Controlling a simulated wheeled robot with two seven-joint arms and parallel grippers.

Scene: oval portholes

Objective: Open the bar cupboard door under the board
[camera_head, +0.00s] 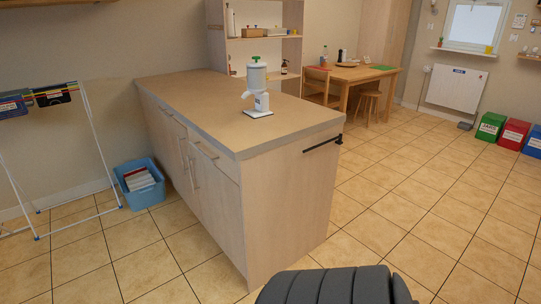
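The bar cupboard (290,210) stands in the middle of the view, under a light brown board (190,95). Its long left face shows obliquely. Drawers with horizontal handles (206,152) run just below the board. Below them are pale wooden cupboard doors (215,205) with upright bar handles (194,174) close together near the middle. The doors look shut. Neither of my grippers is in view.
A blue basket (140,184) stands on the floor left of the cupboard, with a white drying rack (95,135) farther left. A white dispenser (257,85) stands on the board. A black rail (323,144) juts from the end panel. Tiled floor is clear at front left and right.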

